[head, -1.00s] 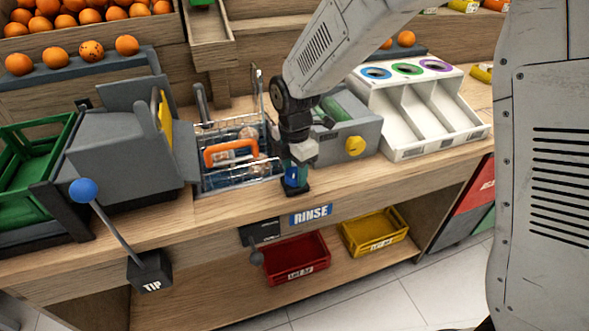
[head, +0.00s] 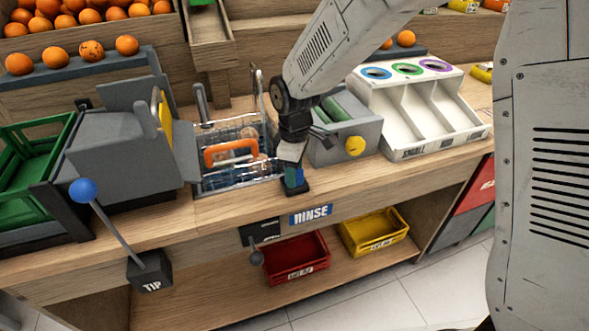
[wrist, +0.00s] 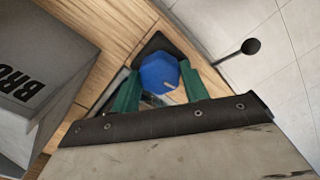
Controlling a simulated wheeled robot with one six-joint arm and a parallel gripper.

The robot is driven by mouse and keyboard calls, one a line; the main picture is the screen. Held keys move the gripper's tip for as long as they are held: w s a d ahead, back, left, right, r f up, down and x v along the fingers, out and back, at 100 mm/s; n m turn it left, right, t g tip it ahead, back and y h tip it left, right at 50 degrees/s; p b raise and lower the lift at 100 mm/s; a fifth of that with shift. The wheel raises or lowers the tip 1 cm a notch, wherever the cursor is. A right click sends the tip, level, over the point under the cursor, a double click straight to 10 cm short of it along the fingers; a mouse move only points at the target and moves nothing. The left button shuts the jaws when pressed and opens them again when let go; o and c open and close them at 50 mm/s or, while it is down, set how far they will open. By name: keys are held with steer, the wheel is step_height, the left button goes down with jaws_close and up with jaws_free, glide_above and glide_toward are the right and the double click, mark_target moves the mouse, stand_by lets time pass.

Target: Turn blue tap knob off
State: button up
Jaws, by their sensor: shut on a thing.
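The blue tap knob (wrist: 159,72) sits on a dark base at the counter's front edge, seen from above in the wrist view. The green fingers of my gripper (wrist: 160,80) are on its two sides, shut on it. In the head view my gripper (head: 292,178) points down at the front edge, right of the wash basket. Only a little blue of the knob shows there, mostly hidden by the fingers.
A wire basket with an orange handle (head: 231,152) stands left of my gripper. A grey box with a yellow knob (head: 355,146) is close on the right. The RINSE lever (head: 257,258) hangs below the counter front. A white three-lane sorter (head: 440,118) stands further right.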

steer(key=shift+m, duration=0.9)
steer(key=o, duration=1)
steer(key=shift+r, duration=0.1)
step_height(320, 180, up, 8)
steer(key=shift+f, duration=0.15)
steer(key=shift+m, duration=0.3)
